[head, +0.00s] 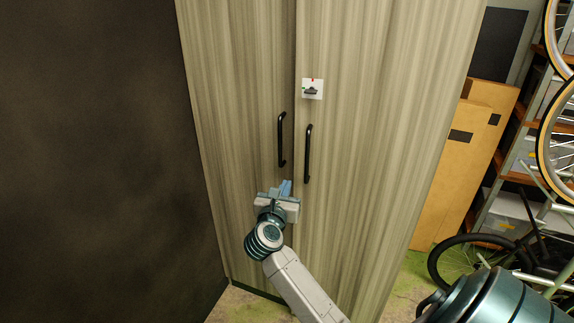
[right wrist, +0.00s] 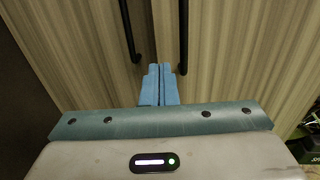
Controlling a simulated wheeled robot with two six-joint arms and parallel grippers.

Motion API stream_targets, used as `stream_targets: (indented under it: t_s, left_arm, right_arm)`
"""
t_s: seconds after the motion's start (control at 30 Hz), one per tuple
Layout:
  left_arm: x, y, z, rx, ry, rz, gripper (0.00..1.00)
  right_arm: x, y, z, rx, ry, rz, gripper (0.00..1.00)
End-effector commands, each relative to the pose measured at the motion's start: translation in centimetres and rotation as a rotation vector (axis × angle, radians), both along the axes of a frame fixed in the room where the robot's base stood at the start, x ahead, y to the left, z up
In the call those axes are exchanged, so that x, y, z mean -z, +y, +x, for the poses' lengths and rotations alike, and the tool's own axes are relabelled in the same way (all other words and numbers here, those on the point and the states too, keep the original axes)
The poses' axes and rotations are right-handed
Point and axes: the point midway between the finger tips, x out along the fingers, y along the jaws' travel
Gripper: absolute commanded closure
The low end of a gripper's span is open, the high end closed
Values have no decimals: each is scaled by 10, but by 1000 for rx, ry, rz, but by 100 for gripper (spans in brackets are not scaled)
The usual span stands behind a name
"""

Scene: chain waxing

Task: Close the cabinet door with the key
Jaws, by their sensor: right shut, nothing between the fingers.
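The tall wood-grain cabinet (head: 380,130) stands in front of me. Its left door (head: 235,110) meets the right door at a seam, and both look shut or nearly shut. Each has a black vertical handle, the left one (head: 281,140) and the right one (head: 308,154). A small white lock plate (head: 312,89) with a dark key-like piece and green and red marks is on the right door above its handle. My right gripper (head: 286,186) is shut and empty, just below the handles near the seam. Its blue fingers (right wrist: 160,82) touch each other in the right wrist view. My left gripper is not in view.
A dark wall or panel (head: 100,150) stands at the left. At the right are cardboard boxes (head: 462,160), shelving (head: 520,130) and bicycle wheels (head: 556,130). A greenish floor (head: 405,285) shows at the cabinet's base.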

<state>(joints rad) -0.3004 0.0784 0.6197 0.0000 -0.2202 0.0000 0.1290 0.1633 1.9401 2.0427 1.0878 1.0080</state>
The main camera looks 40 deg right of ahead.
Motion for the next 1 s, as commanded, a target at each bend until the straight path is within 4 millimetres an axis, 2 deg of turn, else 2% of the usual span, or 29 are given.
stream_targets:
  t_s: [0.03,0.3,0.5,0.7,1.0]
  left_arm:
    - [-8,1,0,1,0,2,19]
    - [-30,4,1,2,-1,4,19]
    - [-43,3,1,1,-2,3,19]
    - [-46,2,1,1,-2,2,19]
    - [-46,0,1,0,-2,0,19]
  right_arm:
    - [-5,-9,7,1,2,-5,100]
    - [-6,-57,41,2,2,-5,100]
    - [-4,-82,59,0,1,-3,100]
    - [-1,-93,67,-1,2,-3,100]
    - [0,-94,68,-2,0,-3,100]
